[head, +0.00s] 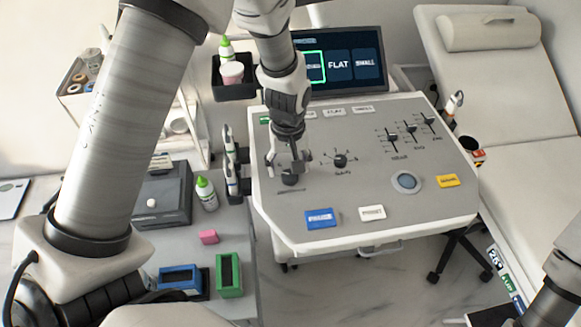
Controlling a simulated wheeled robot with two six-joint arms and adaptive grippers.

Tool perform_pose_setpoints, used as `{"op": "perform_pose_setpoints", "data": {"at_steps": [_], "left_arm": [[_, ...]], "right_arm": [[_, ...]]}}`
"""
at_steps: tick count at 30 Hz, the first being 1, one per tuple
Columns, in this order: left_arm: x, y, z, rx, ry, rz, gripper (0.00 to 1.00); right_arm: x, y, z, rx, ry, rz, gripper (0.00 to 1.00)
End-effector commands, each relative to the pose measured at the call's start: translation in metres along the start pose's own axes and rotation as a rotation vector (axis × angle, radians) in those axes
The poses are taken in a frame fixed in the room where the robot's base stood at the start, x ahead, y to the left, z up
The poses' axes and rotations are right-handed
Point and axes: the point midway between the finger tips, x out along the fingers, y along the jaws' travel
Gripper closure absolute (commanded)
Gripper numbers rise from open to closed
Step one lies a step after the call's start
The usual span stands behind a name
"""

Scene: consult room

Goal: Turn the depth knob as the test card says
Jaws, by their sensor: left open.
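The grey console (330,205) stands in the middle. A black knob (290,179) sits on its left part, with a label below it too small to read. A second black knob (341,160) with a dial scale is to its right. My left gripper (289,166) points down over the left knob, its fingers apart on either side; I cannot tell whether they touch it. The screen (345,70) behind shows several cards. The leftmost visible one has a green outline and is partly hidden by my arm; the others seem to read FLAT and SMALL.
Several sliders (411,130), a round button (406,181) and blue (321,218), white (372,213) and yellow (447,181) plates share the console. A side table at left holds a green-capped bottle (206,194) and a green box (229,275). An exam couch (490,80) stands at right.

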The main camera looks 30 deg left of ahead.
Motion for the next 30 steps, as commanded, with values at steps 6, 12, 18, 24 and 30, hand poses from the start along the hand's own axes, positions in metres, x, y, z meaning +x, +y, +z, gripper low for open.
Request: {"op": "perform_pose_setpoints", "data": {"at_steps": [6, 12, 18, 24, 30], "left_arm": [[0.028, 0.000, 0.000, 0.001, 0.000, 0.000, 0.32], [0.029, 0.000, 0.000, 0.001, 0.001, 0.000, 0.32], [0.029, 0.000, 0.000, 0.001, 0.000, 0.000, 0.92], [0.030, 0.000, 0.000, 0.002, 0.000, 0.000, 0.92], [0.030, 0.000, 0.000, 0.031, -0.001, -0.001, 0.92]], "right_arm": [[-0.003, 0.000, -0.001, 0.000, 0.002, 0.000, 0.60], [-0.003, 0.000, -0.001, 0.000, 0.002, 0.000, 0.60], [-0.003, 0.000, -0.001, 0.000, 0.001, 0.000, 0.60], [-0.003, 0.000, -0.001, 0.000, 0.002, 0.000, 0.60], [-0.004, 0.000, -0.001, 0.000, 0.002, 0.000, 0.60]]}}
